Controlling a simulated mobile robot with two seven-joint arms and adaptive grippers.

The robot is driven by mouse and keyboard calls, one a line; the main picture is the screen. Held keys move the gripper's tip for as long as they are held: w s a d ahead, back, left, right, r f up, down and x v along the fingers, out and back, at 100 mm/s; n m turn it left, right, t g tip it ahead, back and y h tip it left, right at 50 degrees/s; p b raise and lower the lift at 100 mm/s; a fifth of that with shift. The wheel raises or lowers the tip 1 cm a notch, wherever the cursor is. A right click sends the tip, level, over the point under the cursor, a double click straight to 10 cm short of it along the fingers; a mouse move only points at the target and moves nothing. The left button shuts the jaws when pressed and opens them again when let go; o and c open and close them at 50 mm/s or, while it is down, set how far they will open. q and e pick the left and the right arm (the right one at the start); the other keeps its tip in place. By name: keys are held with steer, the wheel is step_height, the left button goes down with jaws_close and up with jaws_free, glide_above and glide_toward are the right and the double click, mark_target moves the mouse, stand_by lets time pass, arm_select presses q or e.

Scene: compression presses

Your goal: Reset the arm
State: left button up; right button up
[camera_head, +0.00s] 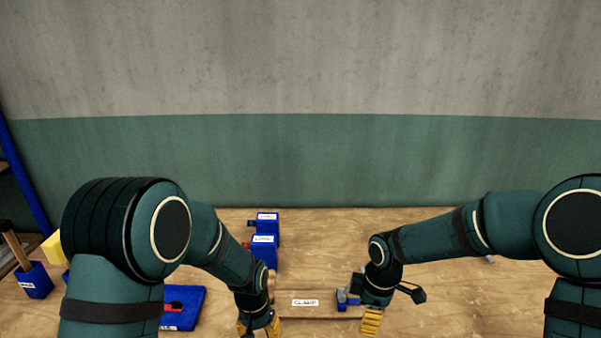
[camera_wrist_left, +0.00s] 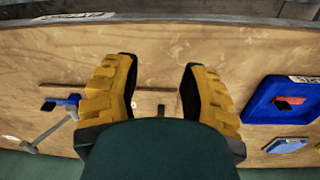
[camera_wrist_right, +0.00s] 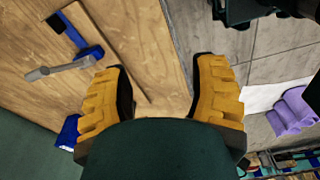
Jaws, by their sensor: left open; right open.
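My left gripper (camera_head: 258,328) hangs low over the wooden table at the bottom middle of the head view. The right gripper is beside a blue and grey clamp tool (camera_head: 347,299), which also shows in the right wrist view (camera_wrist_right: 88,48).
A board labelled "CLAMP" (camera_head: 285,311) lies between the grippers. Two blue boxes (camera_head: 264,240) stand behind. A blue tray (camera_head: 192,296) holding a red piece, a blue holder (camera_head: 35,281) and a yellow block (camera_head: 53,246) are left. Table space at right is mostly clear.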

arm_select(q)
steer(key=s+f+n+t+h+b, duration=0.1)
steer(key=s+f+n+h+b, duration=0.2)
steer(key=s+f, duration=1)
step_height(320, 180, down, 4)
steer(key=shift+s+a+r+n+t+b, duration=0.1)
steer(key=shift+s+a+n+t+b, duration=0.3)
steer(key=shift+b, duration=0.7)
arm_select(e)
steer(key=s+a+f+m+y, duration=0.1)
steer(key=s+f+m, duration=0.3)
steer(key=f+m, duration=0.2)
steer(key=s+a+f+m+t, duration=0.1)
steer(key=s+a+f+m, duration=0.1)
steer(key=s+f+m, duration=0.3)
steer(key=s+a+f+m+y, duration=0.1)
steer(key=s+f+m, duration=0.4)
steer(key=f, duration=0.7)
steer(key=shift+a+f+m+t+y, duration=0.3)
steer(key=shift+a+m+t, duration=0.15)
steer(key=shift+m, duration=0.35)
